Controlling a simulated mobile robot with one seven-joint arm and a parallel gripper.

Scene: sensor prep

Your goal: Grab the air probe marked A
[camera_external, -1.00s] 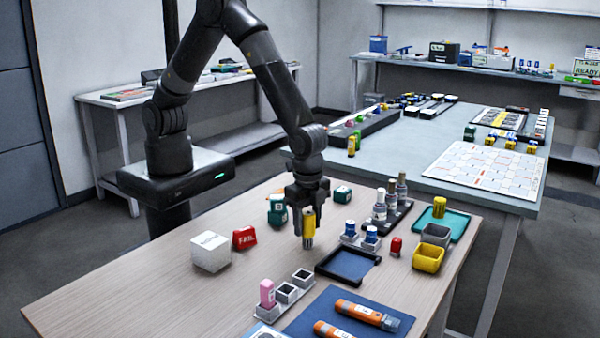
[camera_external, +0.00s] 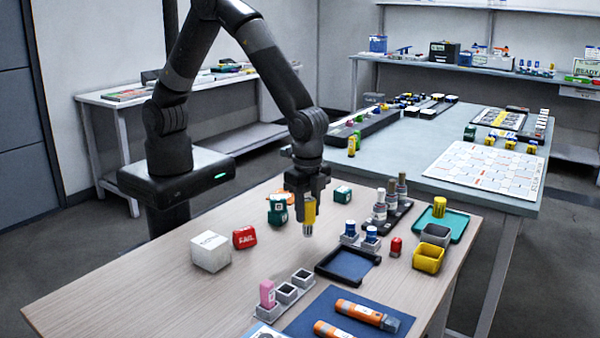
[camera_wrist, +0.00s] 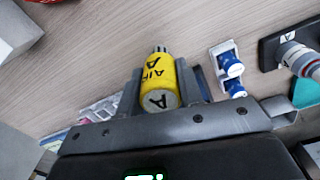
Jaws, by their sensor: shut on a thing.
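The yellow air probe (camera_wrist: 159,82) shows black lettering "AIR A" in the wrist view, with a metal tip pointing away from the camera. My gripper (camera_external: 308,212) is shut on it, one finger on each side. In the external view the probe (camera_external: 310,214) hangs upright from my gripper, partly hidden by the fingers, its metal tip down. It appears to be above the wooden table (camera_external: 130,290); the exact gap is hard to tell.
A dark blue tray (camera_external: 347,264) and blue-capped bottles (camera_external: 371,233) stand to the right. A grey rack (camera_external: 288,293) is in front. Bare wood lies between.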

